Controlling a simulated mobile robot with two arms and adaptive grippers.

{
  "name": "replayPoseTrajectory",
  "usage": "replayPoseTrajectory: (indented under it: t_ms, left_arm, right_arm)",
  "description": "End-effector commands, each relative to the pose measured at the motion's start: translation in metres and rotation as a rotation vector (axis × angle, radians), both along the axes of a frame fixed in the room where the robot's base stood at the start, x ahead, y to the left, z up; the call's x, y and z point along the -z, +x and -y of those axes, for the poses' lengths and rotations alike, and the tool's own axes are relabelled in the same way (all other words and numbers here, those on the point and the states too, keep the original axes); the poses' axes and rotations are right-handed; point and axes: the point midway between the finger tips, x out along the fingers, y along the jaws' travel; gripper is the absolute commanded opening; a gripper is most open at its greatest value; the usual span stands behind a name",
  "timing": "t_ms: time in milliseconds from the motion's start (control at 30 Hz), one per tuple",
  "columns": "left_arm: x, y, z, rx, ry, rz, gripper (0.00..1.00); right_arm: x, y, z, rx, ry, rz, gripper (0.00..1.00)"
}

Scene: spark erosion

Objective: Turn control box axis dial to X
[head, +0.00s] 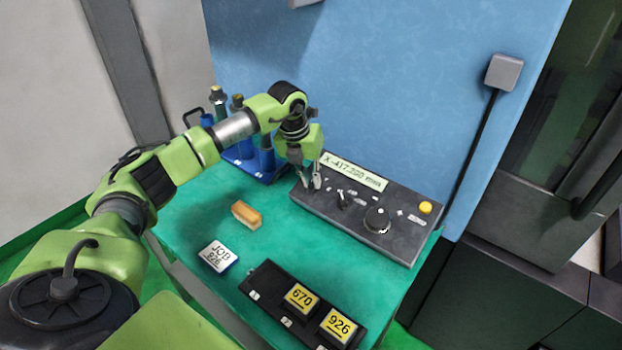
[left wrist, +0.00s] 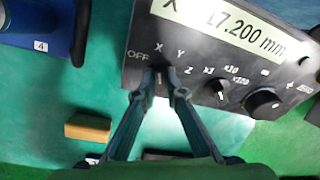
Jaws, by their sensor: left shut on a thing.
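The dark control box (head: 405,245) stands on the green table against the blue panel. Its display (head: 355,171) begins with X and ends in 17.200 mm in the left wrist view. My left gripper (head: 311,185) reaches down at the box's left end. In the left wrist view its fingers (left wrist: 160,88) are shut on the axis dial (left wrist: 160,76), below the labels OFF, X, Y and Z. The fingers partly cover the dial, and I cannot tell which label its pointer faces. In the head view the gripper hides the dial. My right gripper is not in view.
Right of the axis dial are a multiplier dial (head: 344,199), a black handwheel (head: 377,219) and a yellow button (head: 425,208). A blue holder (head: 262,170) stands behind left. A tan block (head: 246,215), JOB card (head: 218,256) and black tray (head: 262,280) lie in front.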

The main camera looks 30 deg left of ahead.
Motion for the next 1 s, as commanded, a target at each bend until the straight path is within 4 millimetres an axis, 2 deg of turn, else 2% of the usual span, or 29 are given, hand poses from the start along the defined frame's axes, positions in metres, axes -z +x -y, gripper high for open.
replayPoseTrajectory:
  t_ms: [233, 267, 300, 333, 733, 867, 1000]
  left_arm:
    - [0.002, -0.001, 0.001, 0.001, 0.000, -0.005, 0.00]
    - [0.002, -0.001, 0.001, 0.001, 0.000, -0.005, 0.16]
    - [0.002, -0.001, 0.001, 0.001, 0.000, -0.005, 0.27]
    - [0.002, -0.001, 0.001, 0.000, 0.000, -0.004, 0.28]
    - [-0.005, -0.001, 0.000, -0.001, 0.000, 0.000, 0.28]
    - [-0.023, -0.005, -0.002, 0.000, 0.001, 0.002, 0.28]
    - [-0.053, -0.012, -0.005, -0.001, 0.000, 0.003, 0.28]
  right_arm:
    - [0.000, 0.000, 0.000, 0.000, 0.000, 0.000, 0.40]
    - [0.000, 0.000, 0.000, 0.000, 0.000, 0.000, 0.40]
    - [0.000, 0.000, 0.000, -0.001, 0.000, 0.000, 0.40]
    - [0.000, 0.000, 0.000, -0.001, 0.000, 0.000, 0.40]
    - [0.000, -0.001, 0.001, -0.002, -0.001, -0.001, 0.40]
    - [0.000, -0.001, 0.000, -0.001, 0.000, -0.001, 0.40]
    - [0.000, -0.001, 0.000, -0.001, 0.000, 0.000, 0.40]
